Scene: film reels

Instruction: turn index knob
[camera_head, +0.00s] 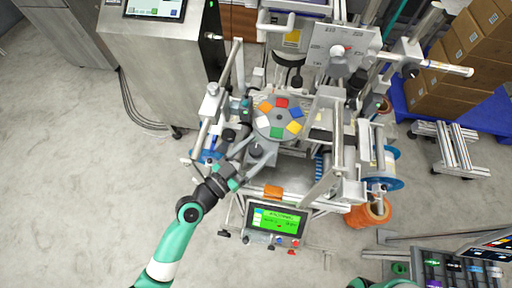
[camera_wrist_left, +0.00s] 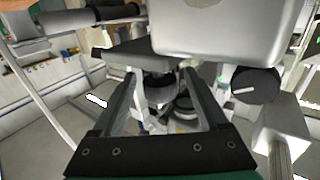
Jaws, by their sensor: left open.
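A black round knob (camera_wrist_left: 257,86) with a white pointer line shows in the left wrist view, right of my fingers and apart from them. I cannot tell which is the index knob. My left gripper (camera_head: 243,160) is at the machine's front left, just below the grey disc (camera_head: 268,128) with coloured squares. In the left wrist view its jaws (camera_wrist_left: 159,80) are open, with dark round parts (camera_wrist_left: 160,90) beyond them. My right gripper is out of view.
A light grey housing (camera_wrist_left: 225,30) is close above the fingers. Metal posts (camera_head: 336,150) and blue reels (camera_head: 383,184) flank the machine on the right. A green-screen panel (camera_head: 277,219) is at its front. The floor at left is clear.

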